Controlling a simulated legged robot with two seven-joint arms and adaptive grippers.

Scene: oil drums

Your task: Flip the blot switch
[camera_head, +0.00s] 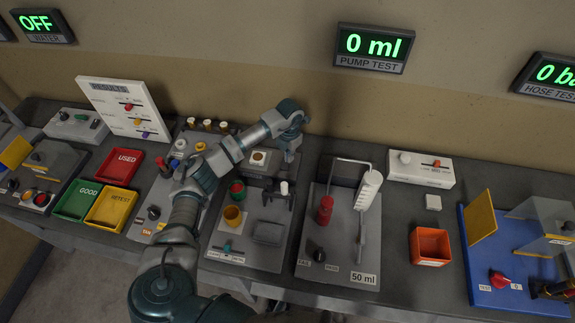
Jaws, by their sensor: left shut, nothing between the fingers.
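The middle grey station board (255,258) carries a teal switch (228,247) at its front left, above a small white label too small to read. I cannot tell for sure that this is the blot switch. Red and orange cups (233,216) stand behind it, and a black bracket with a white knob (284,187) is at the board's right. My left arm reaches up from the bottom and bends over the board's back. My left gripper (290,156) points down there, shut and empty, behind the white knob and apart from the teal switch. My right gripper is not in view.
To the right is a board marked 50 ml (363,278) with a red bottle and a tall white cylinder. Red, green and yellow trays (112,207) lie left. An orange bin (430,246) and a blue board (484,296) are farther right. The pump display (374,47) reads 0 ml.

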